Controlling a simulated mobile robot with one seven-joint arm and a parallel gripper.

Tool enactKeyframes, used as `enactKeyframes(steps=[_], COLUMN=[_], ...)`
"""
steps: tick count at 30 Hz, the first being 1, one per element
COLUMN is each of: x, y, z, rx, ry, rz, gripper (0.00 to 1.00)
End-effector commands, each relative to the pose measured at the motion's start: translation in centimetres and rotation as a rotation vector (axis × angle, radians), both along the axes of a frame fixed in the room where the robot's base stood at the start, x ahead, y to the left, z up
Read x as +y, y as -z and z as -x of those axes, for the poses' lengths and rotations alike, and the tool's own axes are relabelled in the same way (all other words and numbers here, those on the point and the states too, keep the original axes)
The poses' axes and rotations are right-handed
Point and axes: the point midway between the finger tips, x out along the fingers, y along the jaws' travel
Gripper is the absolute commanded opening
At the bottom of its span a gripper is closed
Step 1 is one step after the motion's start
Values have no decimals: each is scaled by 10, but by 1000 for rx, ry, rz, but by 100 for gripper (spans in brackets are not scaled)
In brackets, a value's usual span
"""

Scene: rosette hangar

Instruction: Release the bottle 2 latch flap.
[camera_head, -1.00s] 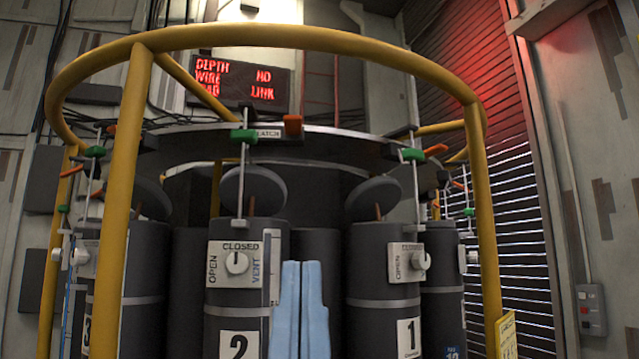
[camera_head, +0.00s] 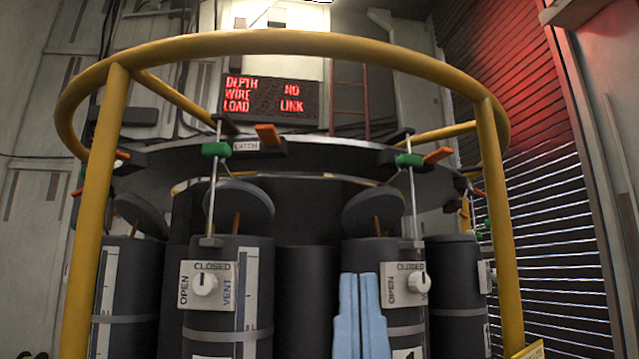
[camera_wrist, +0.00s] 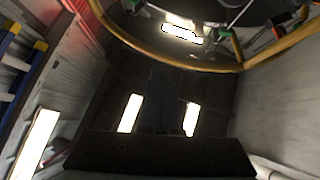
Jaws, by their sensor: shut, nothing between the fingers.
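Bottle 2 (camera_head: 228,300) is the dark cylinder left of centre; its number lies below the frame. Its white vent panel (camera_head: 207,286) has a round knob, and its round lid (camera_head: 240,205) is tilted up. Above it, an orange latch flap (camera_head: 267,135) sticks up beside the "LATCH" label, right of a green block (camera_head: 216,149) on a thin rod. My gripper (camera_head: 359,275) shows as two light blue fingers, shut and empty. In the picture it overlaps the left side of bottle 1 (camera_head: 405,325), below and right of the flap.
A yellow ring rail (camera_head: 290,44) with posts surrounds the bottle rack; it also crosses the top of the wrist view (camera_wrist: 180,62). A red display (camera_head: 270,97) hangs behind. Another green block (camera_head: 408,160) and orange flap (camera_head: 437,155) sit above bottle 1. A slatted shutter stands at right.

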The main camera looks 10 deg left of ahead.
Motion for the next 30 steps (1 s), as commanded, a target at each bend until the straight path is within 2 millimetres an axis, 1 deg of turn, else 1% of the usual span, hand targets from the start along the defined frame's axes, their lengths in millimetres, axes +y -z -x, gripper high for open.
enactKeyframes(steps=[1,2,5,6,8,9,11,12,14,15,18,21,24,27,30], x=[5,8,22,29,40,47,59,66,78,86,105,120,130,136,138], y=[-23,-32,-70,-86,-108,-123,-146,-160,-182,-197,-228,-252,-267,-274,-275], z=[-8,-14,-39,-49,-65,-74,-87,-95,-106,-112,-125,-132,-137,-139,-140], rx=[16,31,94,124,171,201,246,276,321,351,418,475,514,538,550], ry=[-4,-6,-10,-11,-13,-13,-13,-14,-14,-15,-14,-13,-11,-10,-8], rz=[0,0,0,0,2,2,2,2,3,3,2,2,2,3,2], gripper=[0,0,0,0,0,0,0,0,0,0,0,0,0,0,0])
